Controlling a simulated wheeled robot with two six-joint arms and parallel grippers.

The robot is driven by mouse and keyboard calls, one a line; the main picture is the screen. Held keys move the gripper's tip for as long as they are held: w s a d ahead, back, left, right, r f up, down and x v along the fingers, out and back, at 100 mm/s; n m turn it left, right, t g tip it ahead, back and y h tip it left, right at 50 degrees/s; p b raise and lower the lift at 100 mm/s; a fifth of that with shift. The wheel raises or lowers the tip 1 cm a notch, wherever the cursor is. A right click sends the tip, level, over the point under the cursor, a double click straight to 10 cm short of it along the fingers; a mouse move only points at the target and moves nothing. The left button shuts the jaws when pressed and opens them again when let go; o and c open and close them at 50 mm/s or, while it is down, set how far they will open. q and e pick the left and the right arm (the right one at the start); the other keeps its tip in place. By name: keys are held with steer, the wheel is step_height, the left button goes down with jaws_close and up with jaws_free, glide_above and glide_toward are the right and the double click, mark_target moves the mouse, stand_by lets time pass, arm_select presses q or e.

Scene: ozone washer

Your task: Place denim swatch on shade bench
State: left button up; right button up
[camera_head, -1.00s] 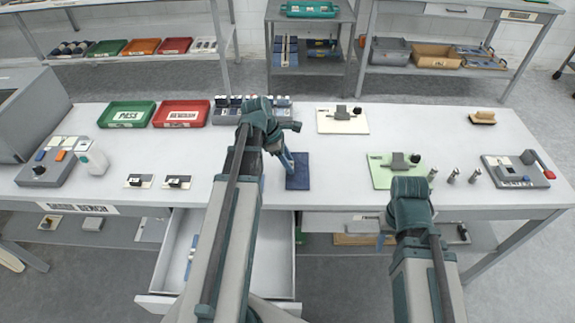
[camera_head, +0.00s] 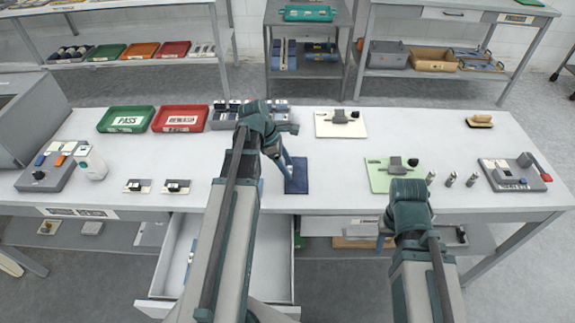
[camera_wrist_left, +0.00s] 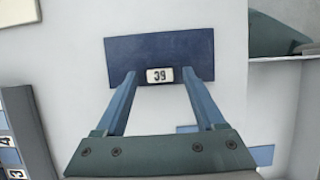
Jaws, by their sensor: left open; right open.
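The denim swatch (camera_head: 298,181) is a dark blue rectangle lying flat on the white bench (camera_head: 340,195), near its front edge. In the left wrist view, the swatch (camera_wrist_left: 160,50) has a small white tag reading 39 or similar at one long edge. My left gripper (camera_head: 288,172) is open at the swatch's left side. In the left wrist view its fingertips (camera_wrist_left: 160,76) are on either side of the tag; I cannot tell whether they touch the cloth. My right gripper (camera_head: 382,238) hangs at the bench's front edge, largely hidden by its arm.
An open drawer (camera_head: 270,245) below the bench holds a blue piece (camera_head: 192,248). Green (camera_head: 110,127) and red (camera_head: 160,127) trays and a grey rack (camera_head: 222,119) stand at the back. A green board (camera_head: 378,182) and metal cylinders are right of the swatch.

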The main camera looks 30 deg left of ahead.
arm_select(q)
steer(key=p+v, duration=1)
steer(key=v, duration=0.1)
steer(key=shift+r, duration=0.25)
steer(key=s+d+m+g+y, duration=0.1)
steer(key=s+d+m, duration=0.4)
steer(key=d+m, duration=0.8)
steer(key=s+d+f+m+g+y, duration=0.1)
steer(key=s+d+m+y, duration=0.3)
steer(key=d+m, duration=1)
steer(key=shift+s+d+f, duration=0.3)
steer(key=shift+s+d, duration=0.1)
steer(key=shift+s, duration=0.5)
